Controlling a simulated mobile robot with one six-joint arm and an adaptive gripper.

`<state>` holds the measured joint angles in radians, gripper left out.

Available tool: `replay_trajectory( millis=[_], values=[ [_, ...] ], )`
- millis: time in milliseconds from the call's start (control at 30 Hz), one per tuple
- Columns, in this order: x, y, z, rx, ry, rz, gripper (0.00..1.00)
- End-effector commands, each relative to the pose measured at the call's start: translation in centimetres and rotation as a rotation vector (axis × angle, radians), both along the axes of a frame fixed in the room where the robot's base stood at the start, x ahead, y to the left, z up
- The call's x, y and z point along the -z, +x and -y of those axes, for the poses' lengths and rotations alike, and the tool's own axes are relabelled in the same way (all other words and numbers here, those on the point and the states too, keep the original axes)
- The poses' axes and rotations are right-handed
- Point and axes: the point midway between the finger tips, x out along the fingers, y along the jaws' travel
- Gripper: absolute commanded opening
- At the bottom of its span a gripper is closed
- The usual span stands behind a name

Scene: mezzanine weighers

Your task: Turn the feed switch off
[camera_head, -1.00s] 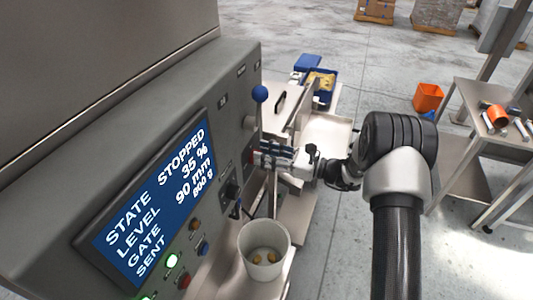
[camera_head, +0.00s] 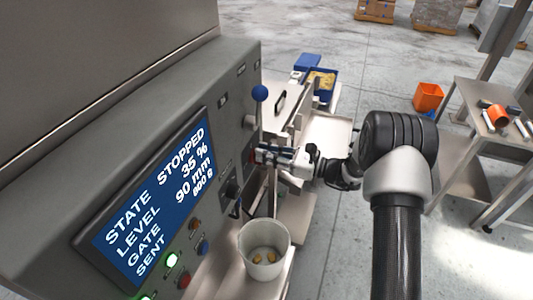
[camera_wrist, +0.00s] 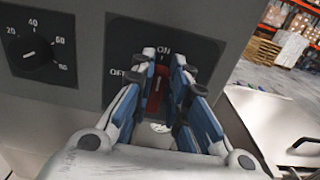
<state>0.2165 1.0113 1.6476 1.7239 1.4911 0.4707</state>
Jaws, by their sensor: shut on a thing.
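The feed switch (camera_wrist: 154,92) is a red rotary handle on a dark plate marked ON at the top and OFF at the left. It stands nearly upright, toward the ON mark. My gripper (camera_wrist: 165,62) has its blue-padded fingers closed around the handle, which partly hides it. In the head view my gripper (camera_head: 262,153) reaches the panel from the right, and the switch is mostly hidden behind its fingers.
A blue-balled lever (camera_head: 259,93) stands just above my gripper. A dial (camera_wrist: 34,56) sits left of the switch. A white bucket (camera_head: 243,250) with several yellowish pieces stands below.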

Motion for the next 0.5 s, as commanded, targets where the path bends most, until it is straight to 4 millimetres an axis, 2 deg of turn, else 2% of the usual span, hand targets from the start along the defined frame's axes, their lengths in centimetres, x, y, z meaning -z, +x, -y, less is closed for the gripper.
replay_trajectory(
  millis=[267, 500],
  values=[
    [0.29, -0.21, -0.1, 0.0, -0.037, 0.09, 0.0],
    [0.64, -0.66, -0.28, 0.0, -0.108, 0.266, 0.0]
  ],
)
